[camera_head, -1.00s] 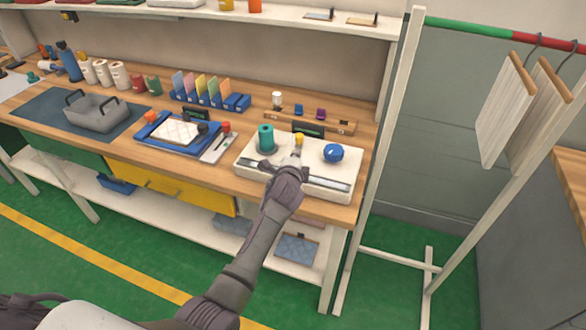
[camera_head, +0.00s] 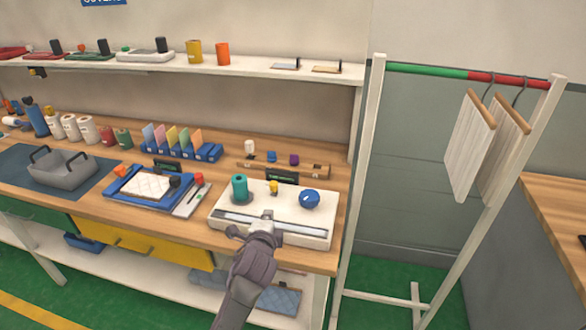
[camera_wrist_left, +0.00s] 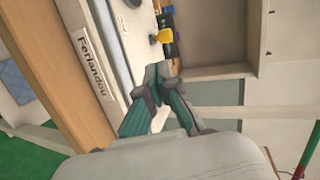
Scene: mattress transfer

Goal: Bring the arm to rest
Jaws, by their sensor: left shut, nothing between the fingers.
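My left gripper (camera_head: 268,215) is shut and empty. In the head view its tips overlap the front strip of a white sealing-type device (camera_head: 225,203); I cannot tell the height between them. My left arm reaches up from the bottom of the picture. In the left wrist view my gripper (camera_wrist_left: 158,72) shows with its fingertips together, beside the long white body and a yellow knob (camera_wrist_left: 163,36). On the device stand a teal cylinder (camera_head: 239,187), a yellow knob (camera_head: 273,187) and a blue round knob (camera_head: 309,199). My right gripper is not in view.
The wooden bench (camera_head: 110,205) also bears a blue tray (camera_head: 118,187) with a white quilted pad (camera_head: 148,186) and a grey basket (camera_head: 62,172). A rack (camera_head: 355,200) with hanging boards stands right. Green floor is free between its legs.

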